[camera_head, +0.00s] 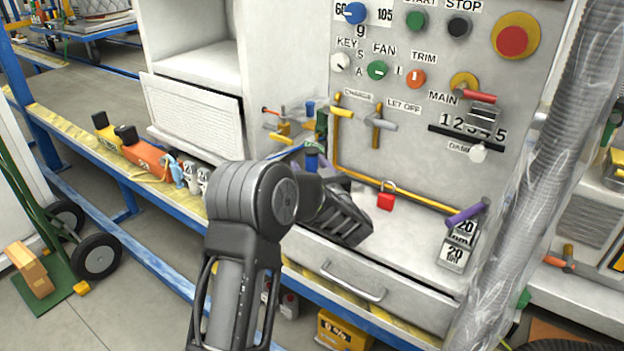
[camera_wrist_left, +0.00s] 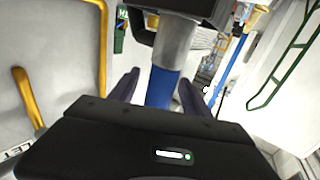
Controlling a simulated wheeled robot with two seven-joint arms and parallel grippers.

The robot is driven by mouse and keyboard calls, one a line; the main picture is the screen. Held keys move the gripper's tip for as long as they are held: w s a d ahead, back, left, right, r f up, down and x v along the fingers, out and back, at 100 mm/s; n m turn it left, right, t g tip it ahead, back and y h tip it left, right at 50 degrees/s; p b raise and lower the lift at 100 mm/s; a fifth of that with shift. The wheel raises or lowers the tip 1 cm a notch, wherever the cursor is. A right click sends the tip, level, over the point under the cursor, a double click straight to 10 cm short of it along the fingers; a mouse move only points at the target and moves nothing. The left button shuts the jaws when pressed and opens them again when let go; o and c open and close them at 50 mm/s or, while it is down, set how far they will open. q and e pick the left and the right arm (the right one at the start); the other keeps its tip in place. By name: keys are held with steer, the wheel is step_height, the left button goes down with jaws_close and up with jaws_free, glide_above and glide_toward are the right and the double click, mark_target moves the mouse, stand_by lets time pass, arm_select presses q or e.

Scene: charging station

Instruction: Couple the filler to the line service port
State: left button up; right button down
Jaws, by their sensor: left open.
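A grey and blue cylinder (camera_wrist_left: 162,88), which may be the filler, stands between the two dark fingers of my left gripper (camera_wrist_left: 158,92) in the left wrist view. The fingers are apart, one on each side of it; I cannot tell whether they touch it. In the head view a blue piece (camera_head: 312,160) shows just above my left gripper (camera_head: 322,188), in front of the panel's lower left. My own wrist hides much around it. I cannot make out the line service port for certain. My right gripper is not in view.
Beside it on the panel are a yellow-handled valve (camera_head: 343,112) under CHARGE and a grey-handled valve (camera_head: 380,124) under LET OFF. A yellow pipe (camera_head: 410,195) and red padlock (camera_head: 385,197) are to the right. A plastic-wrapped hose (camera_head: 545,160) hangs far right.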

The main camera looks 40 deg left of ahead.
arm_select(q)
steer(key=shift+x, duration=1.05)
steer(key=shift+c, duration=0.6)
jaws_close()
